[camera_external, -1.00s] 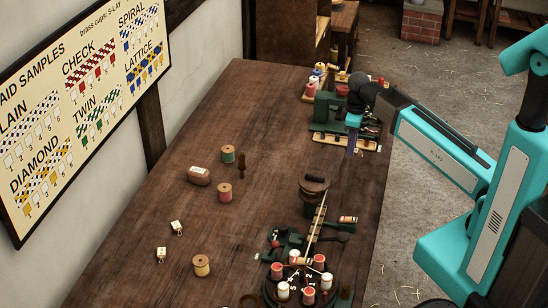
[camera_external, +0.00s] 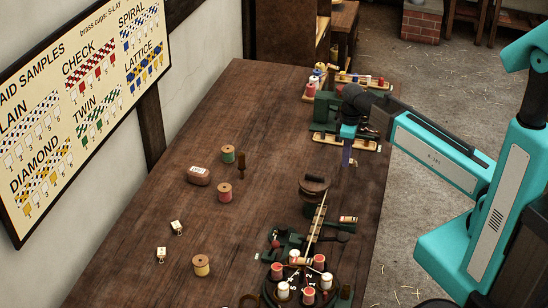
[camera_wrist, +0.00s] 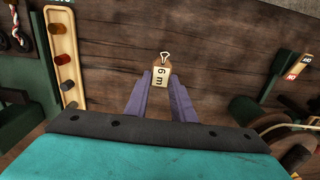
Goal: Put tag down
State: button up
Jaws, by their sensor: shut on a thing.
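My gripper (camera_wrist: 160,95) is shut on a small pale tag (camera_wrist: 160,77) marked "6 m", with a metal clip at its far end. The tag sits between the purple fingertips in the wrist view. In the external view my gripper (camera_external: 347,158) points down over the right side of the dark wooden table (camera_external: 270,130), between the green machine at the back and the round wooden piece nearer the camera. I cannot tell whether the tag touches the table.
A green machine (camera_external: 325,105) with spools stands behind my gripper. A round wooden piece (camera_external: 314,187) and a dark carousel (camera_external: 270,292) with several spools stand nearer the camera.

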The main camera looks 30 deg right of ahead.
aim_at(344, 176)
jog(key=shift+f, duration=0.9)
jog(key=shift+f, duration=0.1)
jog(key=shift+f+p, duration=0.45)
jog(key=shift+f, duration=1.25)
jog(key=shift+f, duration=0.1)
jog(key=o, duration=1)
jog(key=shift+r+b, duration=1.25)
jog(key=shift+r, duration=4.85)
